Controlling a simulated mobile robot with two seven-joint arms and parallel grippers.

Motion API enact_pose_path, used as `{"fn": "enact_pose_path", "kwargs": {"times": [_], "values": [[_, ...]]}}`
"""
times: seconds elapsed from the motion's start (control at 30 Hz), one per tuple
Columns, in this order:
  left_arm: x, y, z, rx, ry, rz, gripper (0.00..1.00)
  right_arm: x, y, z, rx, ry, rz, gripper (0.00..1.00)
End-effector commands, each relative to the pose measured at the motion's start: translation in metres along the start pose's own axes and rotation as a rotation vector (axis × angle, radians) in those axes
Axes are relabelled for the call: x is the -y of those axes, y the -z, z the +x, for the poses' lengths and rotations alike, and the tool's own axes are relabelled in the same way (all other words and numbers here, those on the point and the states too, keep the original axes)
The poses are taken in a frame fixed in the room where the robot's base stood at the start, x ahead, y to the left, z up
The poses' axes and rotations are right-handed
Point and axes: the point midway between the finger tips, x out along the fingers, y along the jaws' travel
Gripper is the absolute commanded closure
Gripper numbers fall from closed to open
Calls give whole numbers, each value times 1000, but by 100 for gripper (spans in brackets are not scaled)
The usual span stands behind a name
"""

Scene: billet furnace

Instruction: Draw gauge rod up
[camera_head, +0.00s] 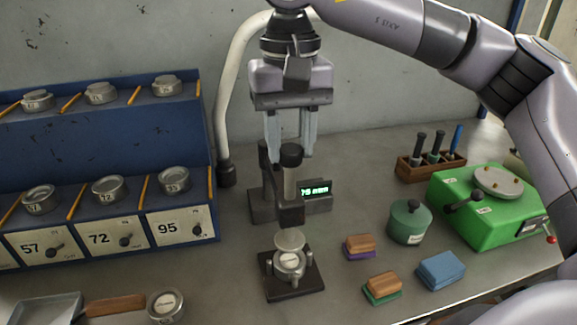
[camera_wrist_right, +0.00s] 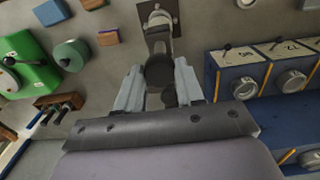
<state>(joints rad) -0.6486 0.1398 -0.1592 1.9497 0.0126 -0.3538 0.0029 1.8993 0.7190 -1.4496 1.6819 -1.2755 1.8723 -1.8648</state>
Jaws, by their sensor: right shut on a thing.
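The gauge (camera_head: 263,205) stands on the bench in the middle, with a dark body and a small green-lit display (camera_head: 316,191). Its upright gauge rod (camera_head: 290,185) has a dark round knob (camera_head: 291,151) on top. My right gripper (camera_head: 291,148) points straight down from above, its two pale fingers on either side of the knob and shut on it. In the right wrist view the dark knob (camera_wrist_right: 160,70) shows between the fingertips (camera_wrist_right: 159,78). Below the gauge's dark arm, a pale disc (camera_head: 289,240) sits over a metal ring piece (camera_head: 290,263) on a dark base plate (camera_head: 309,282). My left gripper is not in view.
A blue rack (camera_head: 130,125) with labelled bins and metal pieces stands at left. A green device (camera_head: 490,205), a green pot (camera_head: 409,222), a wooden tool block (camera_head: 430,168) and several small blocks lie at right. A pale hose (camera_head: 232,90) runs behind the gauge.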

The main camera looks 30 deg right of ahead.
Motion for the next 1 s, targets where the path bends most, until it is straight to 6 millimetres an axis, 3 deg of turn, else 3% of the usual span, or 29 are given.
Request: {"fn": "enact_pose_path", "kwargs": {"times": [0.37,0.77,0.8,0.87,1.0], "values": [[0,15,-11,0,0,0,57,0,0,-23,-4,2,1,82],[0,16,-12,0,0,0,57,0,0,-40,-4,3,1,82],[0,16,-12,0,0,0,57,0,0,-39,-3,2,1,53],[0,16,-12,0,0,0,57,0,0,-39,-3,2,1,36],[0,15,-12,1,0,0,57,0,0,-39,-2,1,1,36]]}}
